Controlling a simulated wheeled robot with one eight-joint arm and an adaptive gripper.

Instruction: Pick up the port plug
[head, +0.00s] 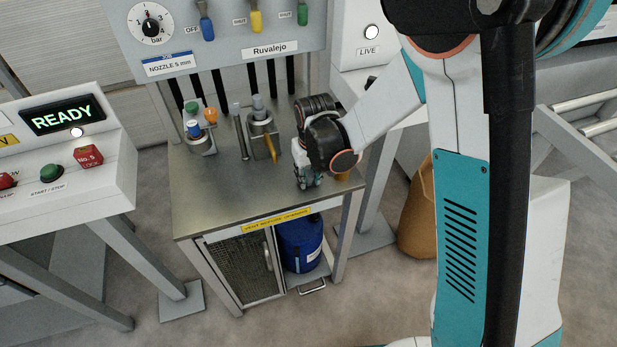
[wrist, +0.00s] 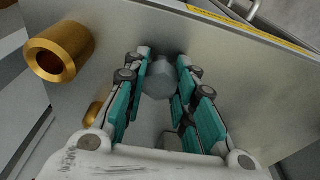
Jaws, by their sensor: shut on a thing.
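My gripper (head: 306,181) is low over the right front part of the steel bench top (head: 215,205). In the wrist view the two teal-padded fingers (wrist: 161,85) are closed on the sides of a grey round plug (wrist: 160,77), which looks like the port plug. Its far end is near or on the steel surface; I cannot tell whether it touches. In the head view the fingers and wrist hide the plug.
A hollow brass cylinder (wrist: 62,50) stands beside the gripper, at left in the wrist view. A cup of coloured pieces (head: 200,145) and a holder with grey pieces (head: 262,124) stand further back. The control panel (head: 215,40) rises behind. The bench's left front is clear.

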